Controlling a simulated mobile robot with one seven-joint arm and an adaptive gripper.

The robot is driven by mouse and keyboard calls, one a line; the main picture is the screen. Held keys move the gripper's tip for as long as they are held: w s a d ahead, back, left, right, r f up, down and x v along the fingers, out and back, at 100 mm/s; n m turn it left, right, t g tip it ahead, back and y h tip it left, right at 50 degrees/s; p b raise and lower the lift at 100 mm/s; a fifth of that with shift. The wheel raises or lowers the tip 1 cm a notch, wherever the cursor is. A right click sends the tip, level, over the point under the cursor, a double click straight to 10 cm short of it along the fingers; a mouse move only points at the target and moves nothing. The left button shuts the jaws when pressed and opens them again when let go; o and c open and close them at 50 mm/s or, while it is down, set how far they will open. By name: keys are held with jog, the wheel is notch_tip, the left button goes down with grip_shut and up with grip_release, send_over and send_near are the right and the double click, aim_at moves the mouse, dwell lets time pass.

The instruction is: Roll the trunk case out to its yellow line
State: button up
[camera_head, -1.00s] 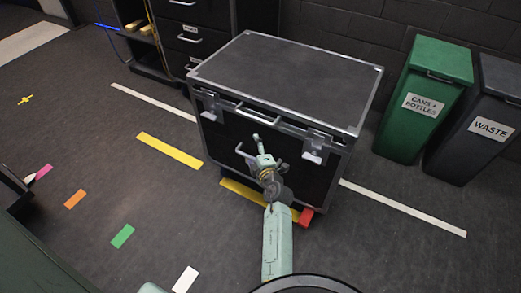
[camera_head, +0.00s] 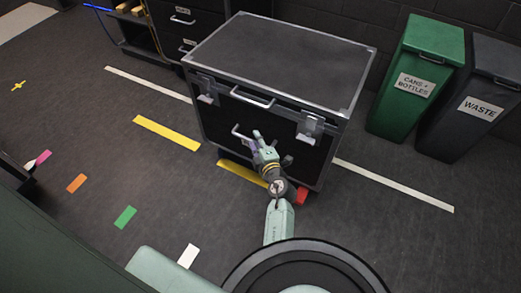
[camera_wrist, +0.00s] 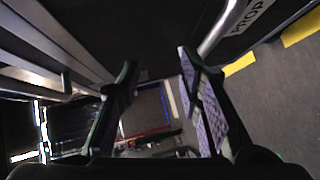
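The trunk case (camera_head: 275,58) is black with silver edges and stands upright right of centre in the head view. A silver pull handle (camera_head: 237,130) on its front is partly hidden by my gripper (camera_head: 257,139). My gripper is in front of the case's lower front. In the wrist view, the fingers of my gripper (camera_wrist: 160,75) are apart with nothing visible clasped between them. A silver bar (camera_wrist: 218,30), seemingly the pull handle, lies outside the right finger; contact is unclear. A yellow line on the floor shows as a left strip (camera_head: 167,133) and a strip by the case's front bottom edge (camera_head: 240,171).
A green bin (camera_head: 415,85) and a dark waste bin (camera_head: 470,115) stand right of the case. Dark drawers (camera_head: 180,25) stand behind it. A white floor line (camera_head: 395,187) runs past the case. Small coloured floor marks, such as a green one (camera_head: 125,217), lie left on open floor.

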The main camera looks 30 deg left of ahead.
jog(key=shift+s+f+p+v, duration=0.15)
jog(key=shift+p+v, duration=0.3)
jog(key=shift+v, duration=0.75)
jog(key=shift+s+f+p+v, duration=0.15)
jog(key=shift+p+v, duration=0.25)
jog(key=shift+v, duration=0.8)
jog(key=shift+a, duration=0.15)
jog(key=shift+r+p, duration=0.1)
jog(key=shift+p, duration=0.45)
jog(key=shift+f, duration=0.2)
